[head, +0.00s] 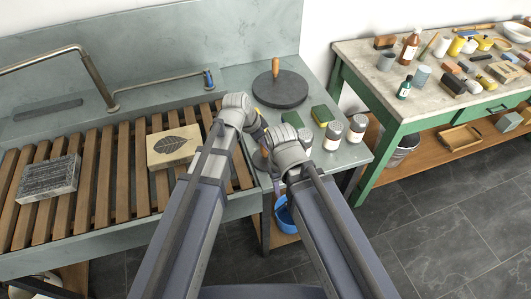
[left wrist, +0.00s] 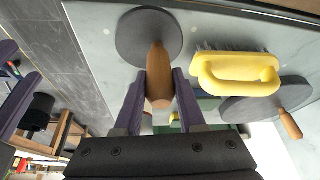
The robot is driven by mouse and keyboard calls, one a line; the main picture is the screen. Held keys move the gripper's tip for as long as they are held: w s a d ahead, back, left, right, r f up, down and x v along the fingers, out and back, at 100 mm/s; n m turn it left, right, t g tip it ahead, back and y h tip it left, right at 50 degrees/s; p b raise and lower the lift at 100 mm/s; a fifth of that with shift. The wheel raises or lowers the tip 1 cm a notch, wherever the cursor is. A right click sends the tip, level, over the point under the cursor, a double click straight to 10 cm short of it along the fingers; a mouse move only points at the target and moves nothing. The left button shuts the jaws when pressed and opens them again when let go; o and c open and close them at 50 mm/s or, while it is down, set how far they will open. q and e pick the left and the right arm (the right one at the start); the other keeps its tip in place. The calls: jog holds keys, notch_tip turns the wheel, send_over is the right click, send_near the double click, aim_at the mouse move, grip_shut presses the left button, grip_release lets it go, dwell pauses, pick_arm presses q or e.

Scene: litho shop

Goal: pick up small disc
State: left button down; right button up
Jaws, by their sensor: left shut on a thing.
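The small disc (left wrist: 150,35) is dark and round with a wooden handle, and shows at the top of the left wrist view. My left gripper (left wrist: 160,82) is shut on its handle, one purple finger on each side. I cannot tell whether the disc touches the bench. In the head view my arms hide most of the disc and of the left gripper. My right wrist (head: 288,152) is close beside the left one, and its fingers cannot be made out clearly.
A yellow brush (left wrist: 238,70) lies close beside the small disc. A larger dark disc (head: 280,92) with a wooden handle lies behind. Green sponges (head: 322,115) and several lidded jars (head: 333,135) stand to the right. A slatted rack with two stone blocks (head: 172,147) is left.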

pick_arm(q)
notch_tip(320, 180, up, 10)
jog(key=p, duration=1)
jog(key=c, duration=1.1)
grip_release()
grip_shut()
jog(key=shift+a, duration=0.1)
